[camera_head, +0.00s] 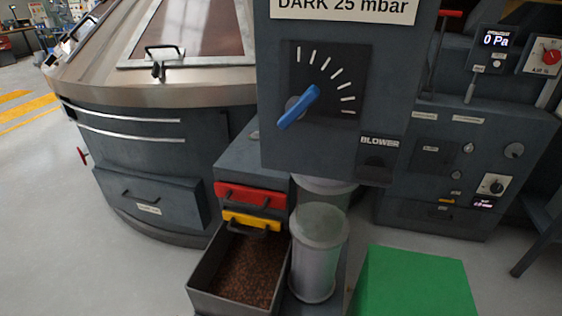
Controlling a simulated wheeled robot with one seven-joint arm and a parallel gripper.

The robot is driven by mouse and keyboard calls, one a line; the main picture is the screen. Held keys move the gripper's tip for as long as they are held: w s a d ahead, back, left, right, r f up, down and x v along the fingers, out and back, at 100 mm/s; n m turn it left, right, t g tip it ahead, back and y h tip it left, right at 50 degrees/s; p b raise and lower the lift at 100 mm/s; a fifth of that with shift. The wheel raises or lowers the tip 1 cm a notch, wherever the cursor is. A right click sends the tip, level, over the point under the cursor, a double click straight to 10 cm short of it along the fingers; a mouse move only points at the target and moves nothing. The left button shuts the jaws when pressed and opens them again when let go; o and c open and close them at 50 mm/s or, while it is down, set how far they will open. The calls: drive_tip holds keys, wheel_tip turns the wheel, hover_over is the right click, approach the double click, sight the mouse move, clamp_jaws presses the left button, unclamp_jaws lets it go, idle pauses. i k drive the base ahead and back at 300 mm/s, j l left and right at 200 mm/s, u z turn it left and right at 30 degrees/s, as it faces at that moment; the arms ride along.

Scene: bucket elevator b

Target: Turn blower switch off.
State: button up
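A panel (340,160) with a "DARK 25 mbar" sign fills the upper middle of the head view. A "BLOWER" label (380,142) is at its lower right. A dark, rounded switch (376,167) is just under this label; its position is too dark to read. A blue lever (298,107) sits on the panel's dial, tilted up to the right, beside a fan of white tick marks. My gripper is not in view, and nothing is seen touching the switch or the lever.
Below the panel are a red handle (250,196), a yellow handle (251,221), a clear cylinder (317,255) and a bin (203,290) of brown beans. A green block (415,285) stands at the lower right. A control cabinet (430,185) stands behind at right. Grey floor is open at left.

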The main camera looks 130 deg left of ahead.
sight(373, 170)
drive_tip(key=u, duration=3.75)
drive_tip(key=z, duration=0.75)
drive_tip(key=k+j+z, duration=0.25)
drive_tip(key=z, duration=0.15)
drive_tip(key=k+j+z, duration=0.4)
drive_tip(key=i+l, duration=0.05)
drive_tip(key=i, duration=0.05)
